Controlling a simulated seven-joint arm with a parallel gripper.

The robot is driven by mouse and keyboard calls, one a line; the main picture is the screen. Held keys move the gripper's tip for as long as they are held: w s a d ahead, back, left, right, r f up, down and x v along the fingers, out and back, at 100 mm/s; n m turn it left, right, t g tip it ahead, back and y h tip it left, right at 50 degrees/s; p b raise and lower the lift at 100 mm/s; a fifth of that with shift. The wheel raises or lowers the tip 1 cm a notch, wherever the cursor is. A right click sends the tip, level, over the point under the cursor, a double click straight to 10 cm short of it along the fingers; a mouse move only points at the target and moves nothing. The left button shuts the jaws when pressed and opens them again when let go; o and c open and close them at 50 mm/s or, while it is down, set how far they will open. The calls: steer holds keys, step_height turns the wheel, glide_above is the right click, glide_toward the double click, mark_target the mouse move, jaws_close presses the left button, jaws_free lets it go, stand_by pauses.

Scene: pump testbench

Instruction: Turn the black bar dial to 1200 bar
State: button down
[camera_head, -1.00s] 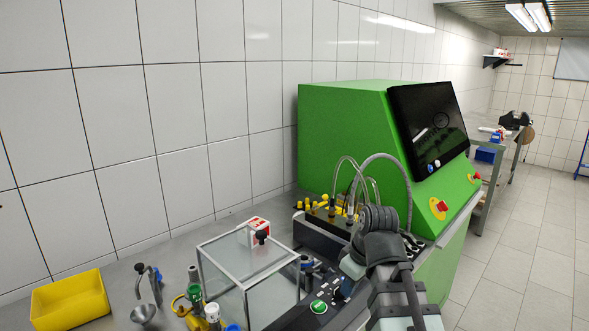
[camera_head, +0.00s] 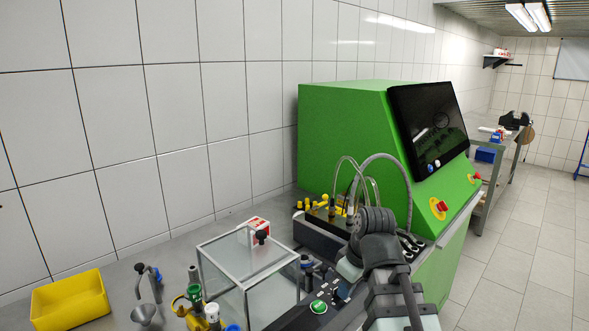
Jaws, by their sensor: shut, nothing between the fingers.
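The dark control panel (camera_head: 292,318) lies along the front of the bench, right of the clear box. It carries a green round button (camera_head: 318,307) and small dark knobs near it. I cannot single out the black bar dial or read its setting; my arm covers part of the panel. My gripper (camera_head: 344,289) is mostly hidden behind my dark wrist and only a small part shows, low over the panel's right part. It is shut and holds nothing. Whether it touches a knob cannot be told.
A clear box (camera_head: 246,271) stands just left of the panel. Hoses (camera_head: 402,174) arch from the green machine (camera_head: 345,130) close behind my wrist. Valves with green and blue caps (camera_head: 207,310) and a yellow bin (camera_head: 70,302) are at left. A black screen (camera_head: 428,123) faces right.

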steer(key=shift+s, duration=0.15)
steer(key=shift+s+d, duration=0.15)
steer(key=shift+s, duration=0.05)
step_height(320, 180, up, 6)
stand_by(0.6)
steer(key=shift+d, duration=0.1)
steer(key=w+d+r+n+g, duration=0.1)
steer(key=w+d+n, duration=0.1)
steer(key=w+n, duration=0.3)
steer(key=shift+n+y, duration=0.4)
steer(key=shift+n, duration=0.1)
steer(key=shift+s+d+f, duration=0.1)
steer(key=shift+s+f, duration=0.1)
steer(key=shift+f, duration=0.95)
steer(key=shift+s+a+f, duration=0.1)
steer(key=shift+s+f, duration=0.15)
steer(key=shift+f, duration=0.95)
steer(key=shift+s+d+f, duration=0.1)
steer(key=shift+s+f, duration=0.1)
steer(key=shift+f, duration=0.95)
